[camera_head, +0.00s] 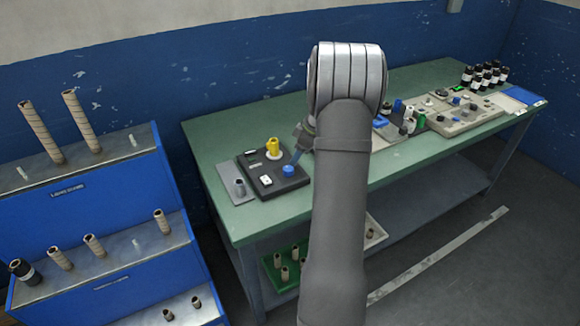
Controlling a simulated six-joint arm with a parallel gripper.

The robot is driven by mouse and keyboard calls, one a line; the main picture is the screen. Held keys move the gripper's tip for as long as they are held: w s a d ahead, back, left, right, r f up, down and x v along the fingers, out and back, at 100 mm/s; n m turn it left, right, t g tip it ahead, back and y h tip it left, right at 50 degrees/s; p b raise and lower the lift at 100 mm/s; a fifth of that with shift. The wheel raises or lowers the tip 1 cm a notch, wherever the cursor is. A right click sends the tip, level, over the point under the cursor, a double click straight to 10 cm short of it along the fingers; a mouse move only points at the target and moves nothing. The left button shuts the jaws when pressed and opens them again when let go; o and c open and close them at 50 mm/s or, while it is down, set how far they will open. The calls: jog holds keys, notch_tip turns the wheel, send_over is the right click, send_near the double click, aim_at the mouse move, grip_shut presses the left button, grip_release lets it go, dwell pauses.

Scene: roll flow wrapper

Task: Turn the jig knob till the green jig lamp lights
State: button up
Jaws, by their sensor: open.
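A dark jig block (262,190) lies on the left end of the green table. A round blue knob (288,170) sits on its right part, and a yellow piece (272,146) stands at its back. A small white part is on its front. I cannot make out a lit green lamp on the block. My gripper (296,157) is partly hidden behind my arm. Its visible blue finger points down just above and behind the blue knob. The jaws are open; whether a finger touches the knob I cannot tell.
A grey plate (233,186) with a dark peg lies left of the block. A beige tray (452,127), several dark bottles and a blue pad (522,95) are farther right. A blue stepped rack (105,205) with cardboard tubes stands at left. My arm hides the table's middle.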

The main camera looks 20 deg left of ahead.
aim_at(289, 168)
jog(key=x, duration=0.7)
jog(key=shift+f, duration=0.15)
jog(key=c, duration=1)
